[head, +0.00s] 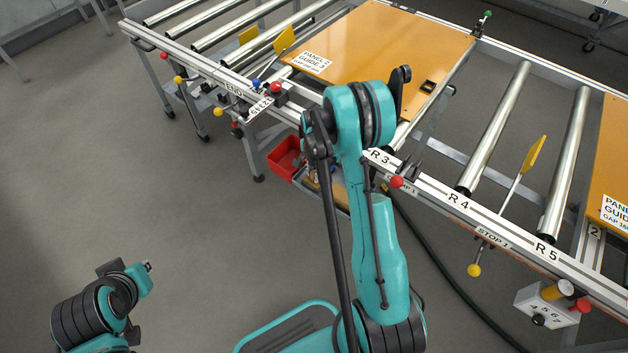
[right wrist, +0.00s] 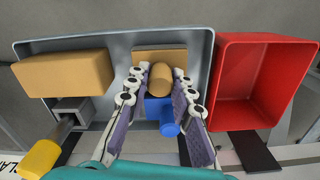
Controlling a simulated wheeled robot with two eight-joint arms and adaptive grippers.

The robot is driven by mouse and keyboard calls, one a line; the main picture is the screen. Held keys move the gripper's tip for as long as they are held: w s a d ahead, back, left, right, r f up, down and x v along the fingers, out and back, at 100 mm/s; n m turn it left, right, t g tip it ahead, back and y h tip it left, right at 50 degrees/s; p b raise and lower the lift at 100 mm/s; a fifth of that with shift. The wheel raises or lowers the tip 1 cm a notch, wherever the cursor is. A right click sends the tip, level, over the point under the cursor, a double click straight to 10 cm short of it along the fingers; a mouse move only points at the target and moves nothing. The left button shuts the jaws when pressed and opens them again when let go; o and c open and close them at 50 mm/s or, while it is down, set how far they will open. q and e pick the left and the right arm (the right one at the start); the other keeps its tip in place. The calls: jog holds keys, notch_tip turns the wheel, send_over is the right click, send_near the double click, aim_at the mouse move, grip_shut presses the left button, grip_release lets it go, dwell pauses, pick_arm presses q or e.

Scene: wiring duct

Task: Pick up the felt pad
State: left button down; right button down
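In the right wrist view, my right gripper (right wrist: 161,76) is open, its two purple-padded fingers reaching down into a grey tray (right wrist: 30,47). Between the fingers are a brown cylinder (right wrist: 161,88) and a blue part (right wrist: 160,112); I cannot see either gripped. A flat brown piece (right wrist: 150,57) lies behind the fingertips, partly hidden by them. A larger tan block (right wrist: 68,74) is at the tray's left. I cannot tell for sure which piece is the felt pad. In the head view, my right arm hides most of the tray. My left gripper (head: 146,266) is at lower left, its fingers unclear.
A red bin (right wrist: 262,85) adjoins the tray; it also shows in the head view (head: 285,158). The roller conveyor's front rail (head: 430,190) runs beside the tray, with coloured knobs and a yellow flag (head: 534,154). An orange panel (head: 385,45) lies on the rollers. Floor at left is clear.

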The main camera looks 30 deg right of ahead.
notch_tip(320, 180, up, 10)
jog(key=p, duration=0.4)
